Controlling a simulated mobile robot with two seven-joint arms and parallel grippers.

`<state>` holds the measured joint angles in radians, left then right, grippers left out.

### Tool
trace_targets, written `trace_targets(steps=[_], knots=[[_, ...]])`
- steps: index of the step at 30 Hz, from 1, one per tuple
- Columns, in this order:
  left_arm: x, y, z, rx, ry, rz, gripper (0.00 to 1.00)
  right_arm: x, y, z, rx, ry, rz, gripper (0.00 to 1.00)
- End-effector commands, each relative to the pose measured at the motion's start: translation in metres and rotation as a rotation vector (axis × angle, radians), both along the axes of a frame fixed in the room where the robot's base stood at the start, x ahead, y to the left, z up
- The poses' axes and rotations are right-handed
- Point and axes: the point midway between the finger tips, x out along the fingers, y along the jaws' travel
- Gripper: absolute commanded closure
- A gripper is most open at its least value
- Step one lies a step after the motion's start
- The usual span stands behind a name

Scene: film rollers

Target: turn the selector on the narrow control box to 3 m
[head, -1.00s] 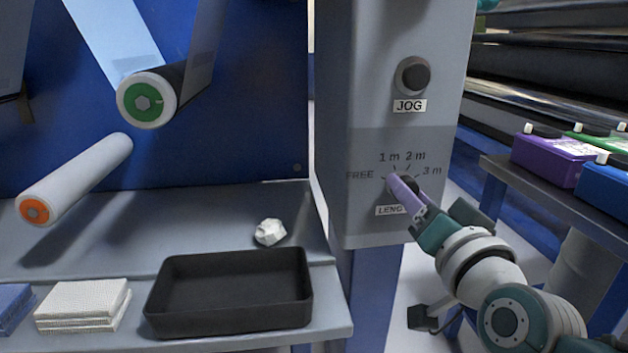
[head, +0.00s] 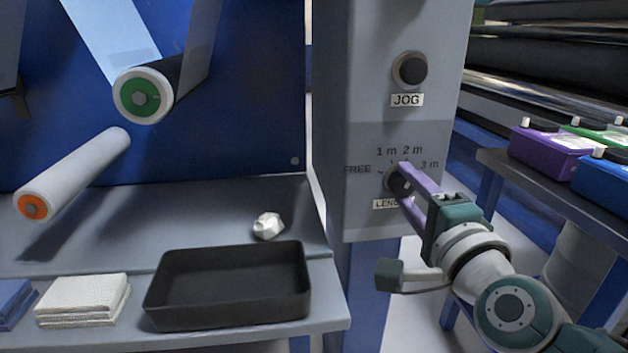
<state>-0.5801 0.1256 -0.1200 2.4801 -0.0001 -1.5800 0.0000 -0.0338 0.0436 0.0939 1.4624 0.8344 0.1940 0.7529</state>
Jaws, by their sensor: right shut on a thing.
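The narrow control box (head: 365,80) stands upright right of the blue panel. Its dark round selector (head: 392,183) sits low on the front, above a LENGTH label partly covered by my gripper. The marks FREE, 1 m, 2 m and 3 m are printed in an arc around it; the 3 m mark (head: 430,164) is at the upper right. My right gripper (head: 403,182) comes from the lower right, its purple fingers shut on the selector. The fingers hide part of the knob, so I cannot tell which mark it points to. My left gripper is not in view.
A black JOG button (head: 410,70) is above the selector. A black tray (head: 230,318), a crumpled white piece (head: 268,226) and folded white cloths (head: 82,300) lie on the bench at left. A purple container (head: 550,150) stands on a shelf at right.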

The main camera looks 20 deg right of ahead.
Motion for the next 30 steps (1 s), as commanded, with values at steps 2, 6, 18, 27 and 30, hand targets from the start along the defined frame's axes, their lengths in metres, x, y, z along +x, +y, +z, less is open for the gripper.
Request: trace_targets(steps=[2, 6, 18, 27, 30], knots=[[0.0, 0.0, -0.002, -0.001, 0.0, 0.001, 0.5, 0.0, 0.0, -0.001, 0.07, -0.019, -0.001, 1.0], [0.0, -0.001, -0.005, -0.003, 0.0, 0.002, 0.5, 0.0, 0.0, -0.001, 0.197, -0.048, 0.0, 1.0], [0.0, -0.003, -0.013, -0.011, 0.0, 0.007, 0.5, 0.0, 0.0, -0.002, 0.539, -0.131, -0.001, 1.0], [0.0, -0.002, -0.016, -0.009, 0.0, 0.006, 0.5, 0.0, 0.001, -0.002, 0.7, -0.167, 0.0, 1.0], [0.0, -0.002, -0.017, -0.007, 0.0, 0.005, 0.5, 0.0, 0.001, -0.002, 0.729, -0.174, 0.0, 1.0]])
